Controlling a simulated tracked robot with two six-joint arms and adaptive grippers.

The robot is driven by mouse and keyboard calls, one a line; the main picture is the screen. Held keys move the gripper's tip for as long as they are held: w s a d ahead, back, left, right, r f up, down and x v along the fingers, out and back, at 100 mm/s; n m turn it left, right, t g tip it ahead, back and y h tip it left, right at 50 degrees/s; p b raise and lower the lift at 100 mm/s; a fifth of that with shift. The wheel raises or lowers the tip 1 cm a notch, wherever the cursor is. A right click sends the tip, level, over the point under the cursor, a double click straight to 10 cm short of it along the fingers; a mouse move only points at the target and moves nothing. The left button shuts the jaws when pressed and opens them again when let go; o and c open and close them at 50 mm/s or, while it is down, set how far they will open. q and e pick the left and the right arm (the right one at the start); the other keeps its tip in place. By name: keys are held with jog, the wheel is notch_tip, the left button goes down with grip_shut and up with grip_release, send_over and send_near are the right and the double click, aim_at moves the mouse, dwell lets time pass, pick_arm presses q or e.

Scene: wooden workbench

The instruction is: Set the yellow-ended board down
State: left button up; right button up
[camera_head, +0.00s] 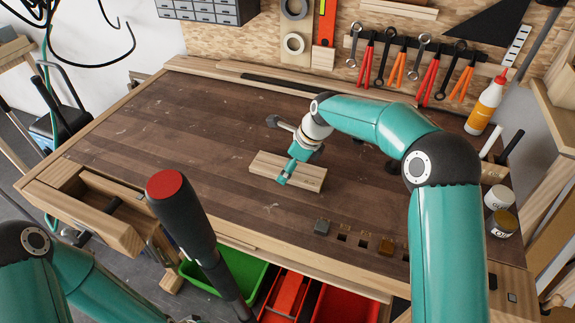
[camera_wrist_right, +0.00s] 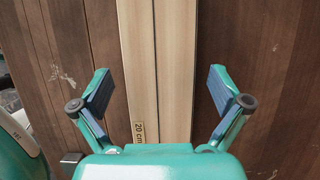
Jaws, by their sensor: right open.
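A pale wooden board (camera_head: 312,179) lies on the dark workbench top (camera_head: 190,120) near its middle. In the right wrist view the board (camera_wrist_right: 138,50) runs lengthwise, with a dark seam along it and a "20 cm" label near its lower end. I cannot make out a yellow end. My right gripper (camera_wrist_right: 160,88) is open over the board, one finger on each side with a gap to it. In the head view my right gripper (camera_head: 289,171) is at the board and hides part of it. Part of my left arm shows at the bottom left; its gripper is not in view.
A dark post with a red cap (camera_head: 168,184) rises in the left foreground. Small blocks and square holes line the front edge. A glue bottle (camera_head: 486,104) and jars (camera_head: 502,222) stand at the right. Tools hang at the back. The bench left of the board is clear.

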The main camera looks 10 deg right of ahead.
jog(key=v, duration=1.2)
jog(key=shift+f, duration=0.1)
